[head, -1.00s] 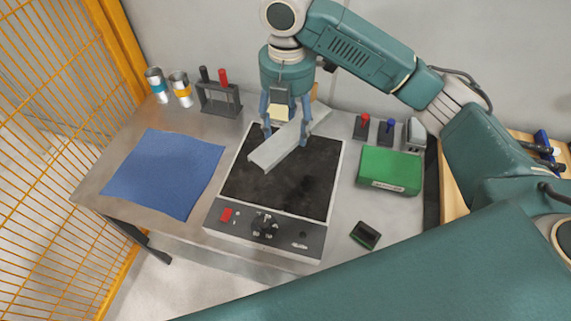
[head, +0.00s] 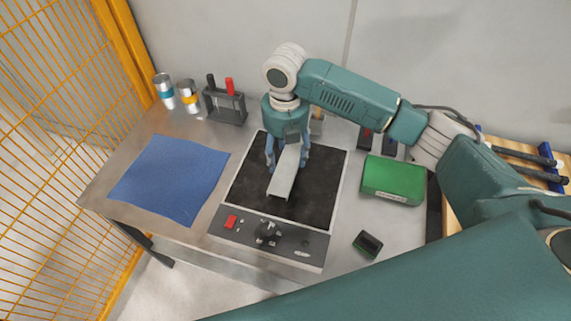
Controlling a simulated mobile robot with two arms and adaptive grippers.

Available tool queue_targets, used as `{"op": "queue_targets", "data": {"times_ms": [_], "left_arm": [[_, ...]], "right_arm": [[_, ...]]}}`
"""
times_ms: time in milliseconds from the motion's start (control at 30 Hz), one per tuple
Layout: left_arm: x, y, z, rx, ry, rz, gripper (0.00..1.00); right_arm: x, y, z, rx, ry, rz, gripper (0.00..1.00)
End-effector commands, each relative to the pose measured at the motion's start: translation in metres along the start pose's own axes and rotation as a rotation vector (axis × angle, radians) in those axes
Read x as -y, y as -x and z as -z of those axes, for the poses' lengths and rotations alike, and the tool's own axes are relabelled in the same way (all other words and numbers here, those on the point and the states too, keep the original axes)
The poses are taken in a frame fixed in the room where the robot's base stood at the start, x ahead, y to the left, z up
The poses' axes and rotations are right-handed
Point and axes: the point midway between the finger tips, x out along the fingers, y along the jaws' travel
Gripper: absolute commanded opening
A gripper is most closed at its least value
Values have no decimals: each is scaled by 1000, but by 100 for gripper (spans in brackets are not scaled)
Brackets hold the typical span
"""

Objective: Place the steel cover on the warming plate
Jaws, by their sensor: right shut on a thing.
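The steel cover (head: 284,181) is a long pale metal channel over the black top of the warming plate (head: 312,205). Its near end points toward the plate's control panel. My right gripper (head: 287,162) is shut on the cover near its far end, with blue fingers on either side. I cannot tell whether the cover touches the plate's surface. The plate has a red switch and a dark knob on its front. My left gripper is not in view.
A blue cloth (head: 170,180) lies left of the plate. Two cans (head: 164,90) and a rack with black and red handles (head: 226,104) stand behind. A green box (head: 393,180) and a small dark block (head: 367,244) sit right. An orange mesh fence (head: 60,150) borders the left.

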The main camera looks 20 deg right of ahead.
Motion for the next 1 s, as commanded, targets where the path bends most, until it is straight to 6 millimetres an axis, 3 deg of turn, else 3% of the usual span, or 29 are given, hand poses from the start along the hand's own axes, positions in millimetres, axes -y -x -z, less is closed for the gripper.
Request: {"op": "queue_targets", "data": {"times_ms": [433, 833, 867, 933, 1000], "left_arm": [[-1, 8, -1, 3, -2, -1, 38], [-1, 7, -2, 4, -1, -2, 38], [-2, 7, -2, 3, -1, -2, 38], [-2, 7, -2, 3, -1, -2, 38], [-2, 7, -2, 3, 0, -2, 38]], "right_arm": [[-1, -51, 0, 0, -1, 0, 27], [-1, -57, 0, 1, 0, -2, 27], [-1, -58, 0, 1, 0, -2, 61], [-1, -57, 0, 1, 0, -1, 75], [-1, -57, 0, 1, 0, -1, 76]]}}
